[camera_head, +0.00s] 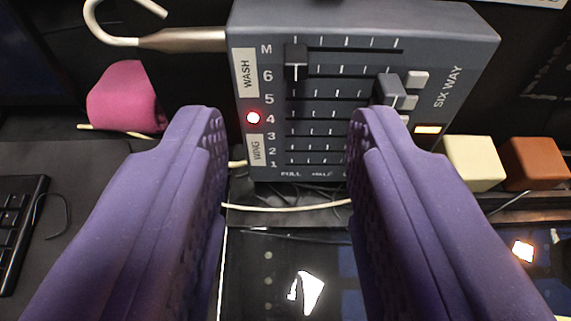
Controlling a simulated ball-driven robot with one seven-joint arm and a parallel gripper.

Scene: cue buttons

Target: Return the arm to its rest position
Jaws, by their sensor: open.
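My gripper (287,135) shows as two purple fingers reaching up from the bottom of the view. The fingers are apart and nothing is between them. Their tips overlap the lower part of a grey fader box (470,40) marked "SIX WAY". I cannot tell whether they touch it. The box has a column of numbered slots, with a dark fader knob (296,62) at the upper left and a grey one (390,88) at the right. A red light (253,117) glows beside the number 4. The right finger hides part of the box's lower right.
A pink object (126,97) lies left of the box. A cream block (474,163) and a brown block (536,163) sit at the right. A black keyboard (18,228) is at the left edge. A pale cable (290,207) crosses below the box. A dark glossy surface lies below.

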